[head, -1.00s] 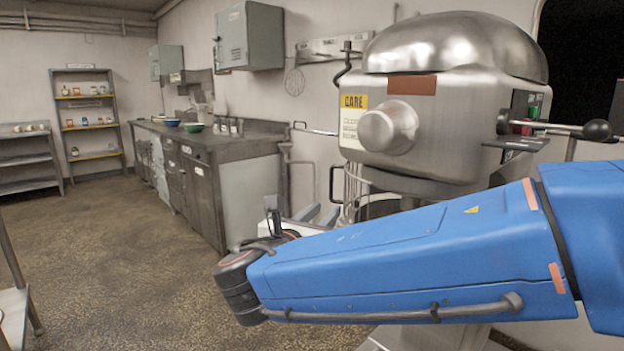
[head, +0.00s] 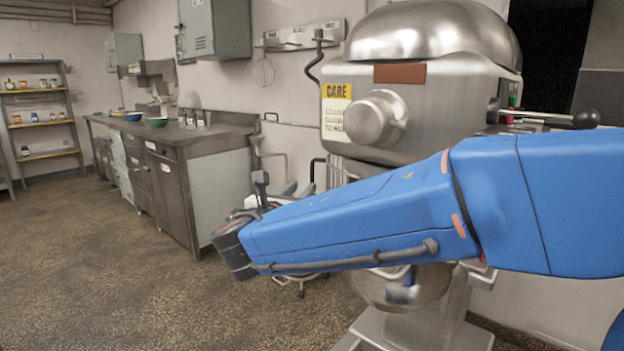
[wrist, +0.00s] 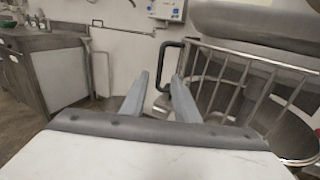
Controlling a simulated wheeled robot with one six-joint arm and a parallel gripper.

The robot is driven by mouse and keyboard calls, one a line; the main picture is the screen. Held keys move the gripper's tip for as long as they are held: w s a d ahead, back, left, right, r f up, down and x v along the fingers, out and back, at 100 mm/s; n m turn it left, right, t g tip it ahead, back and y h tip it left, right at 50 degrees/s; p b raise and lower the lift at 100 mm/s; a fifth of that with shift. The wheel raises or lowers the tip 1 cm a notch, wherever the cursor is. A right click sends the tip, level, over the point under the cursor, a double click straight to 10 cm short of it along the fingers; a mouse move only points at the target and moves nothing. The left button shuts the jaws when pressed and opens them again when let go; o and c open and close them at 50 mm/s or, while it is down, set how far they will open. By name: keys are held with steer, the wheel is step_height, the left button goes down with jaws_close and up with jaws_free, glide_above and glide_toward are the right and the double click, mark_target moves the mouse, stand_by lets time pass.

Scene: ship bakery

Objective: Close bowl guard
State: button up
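The bowl guard (wrist: 234,86) is a cage of metal bars on the right of the wrist view, under the mixer head. It stands around the upper side of the metal bowl (wrist: 294,132). Its black handle (wrist: 161,68) shows at the guard's left edge, between my fingers in the picture. My gripper (wrist: 160,80) is open, with two grey fingers apart and nothing seen held. I cannot tell whether a finger touches the handle. In the head view, the mixer (head: 430,90) stands behind my blue arm, which hides most of the guard; the bowl (head: 425,285) shows below the arm.
A counter (head: 200,175) with bowls and jars runs along the wall at left. A shelf rack (head: 40,120) stands at far left. A lever with a black knob (head: 586,119) sticks out at the mixer's right. Open floor (head: 110,270) lies at left.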

mark_target(312, 178)
steer(key=x, duration=0.9)
steer(key=shift+w, duration=0.15)
jaws_close()
